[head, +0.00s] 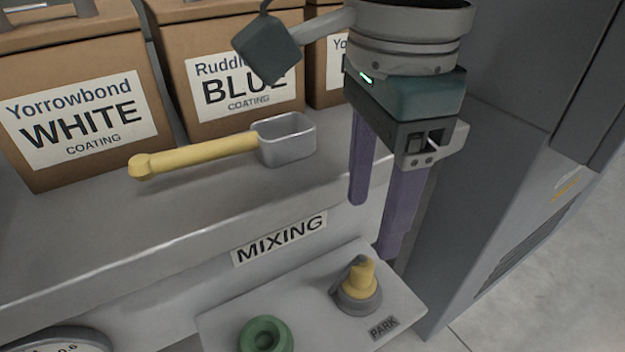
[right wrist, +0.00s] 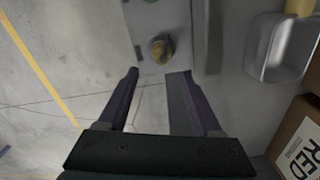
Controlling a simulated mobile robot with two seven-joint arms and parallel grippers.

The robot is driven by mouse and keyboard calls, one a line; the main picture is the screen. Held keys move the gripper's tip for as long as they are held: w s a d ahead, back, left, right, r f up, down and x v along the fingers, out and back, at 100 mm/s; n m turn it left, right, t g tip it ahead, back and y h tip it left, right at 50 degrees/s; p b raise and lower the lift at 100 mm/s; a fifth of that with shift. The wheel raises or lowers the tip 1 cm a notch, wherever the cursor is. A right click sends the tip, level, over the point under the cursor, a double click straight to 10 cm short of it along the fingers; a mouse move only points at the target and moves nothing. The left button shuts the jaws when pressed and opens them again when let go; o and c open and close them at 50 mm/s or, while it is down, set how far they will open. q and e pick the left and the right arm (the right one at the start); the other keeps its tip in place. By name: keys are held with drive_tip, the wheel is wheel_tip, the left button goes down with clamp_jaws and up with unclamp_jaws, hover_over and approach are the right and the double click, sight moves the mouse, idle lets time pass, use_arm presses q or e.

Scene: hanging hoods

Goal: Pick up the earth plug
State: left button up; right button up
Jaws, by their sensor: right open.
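The earth plug (head: 361,279) looks like a yellow stepped body with a grey collar and grey side piece. It stands upright on a small pale shelf (head: 290,290) beside a PARK label (head: 383,327). My right gripper (head: 374,226) is open, with purple fingers pointing down, above and behind the plug in the head view. In the right wrist view the plug (right wrist: 160,49) lies just beyond the two fingertips (right wrist: 159,74), roughly centred between them. Nothing is between the fingers. My left gripper is not in view.
A green round socket (head: 266,335) sits on the same shelf. Above it is a ledge with a MIXING label (head: 279,239) and a yellow-handled scoop (head: 285,140). Coating boxes (head: 80,115) stand behind. A grey cabinet (head: 500,170) rises at the right. A dial (head: 55,341) shows lower left.

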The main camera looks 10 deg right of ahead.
sight(363, 262)
drive_tip(key=f+b, duration=0.1)
drive_tip(key=f, duration=0.4)
drive_tip(key=f+b, duration=0.1)
drive_tip(key=f, duration=0.3)
drive_tip(key=shift+w+d+f, duration=0.1)
drive_tip(key=shift+w+f, duration=0.1)
drive_tip(key=shift+f, duration=0.15)
clamp_jaws()
drive_tip(key=shift+r, duration=0.1)
